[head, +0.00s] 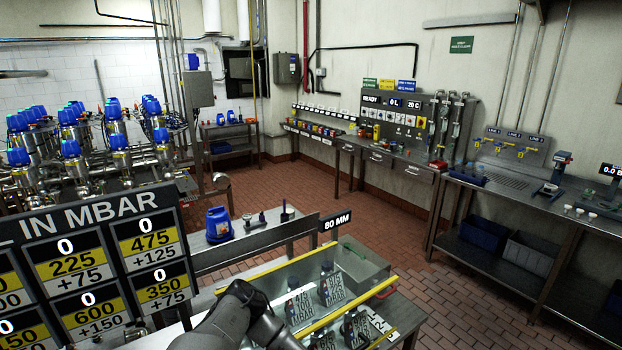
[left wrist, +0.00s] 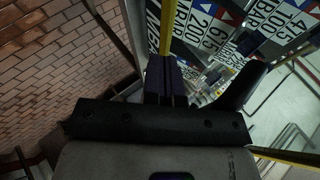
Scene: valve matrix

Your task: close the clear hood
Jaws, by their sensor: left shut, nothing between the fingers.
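The clear hood (head: 318,272) is a see-through panel with yellow edge bars above the bench at the bottom centre. Its upper yellow bar (head: 285,268) and lower yellow bar (head: 350,307) run slantwise; how far it is open is hard to tell. In the left wrist view a yellow bar (left wrist: 167,42) runs up from just beyond the fingertips of my left gripper (left wrist: 167,80). The gripper is shut with nothing held; whether it touches the bar is unclear. In the head view my dark left arm covers the hood's near left part. My right gripper is not seen.
Black and white MBAR plates (head: 331,289) show under the hood. An 80 MM sign (head: 336,221) stands behind it. A pressure board (head: 95,265) stands at the left, and a blue device (head: 218,225) on the bench behind. Brick floor (head: 420,300) lies open to the right.

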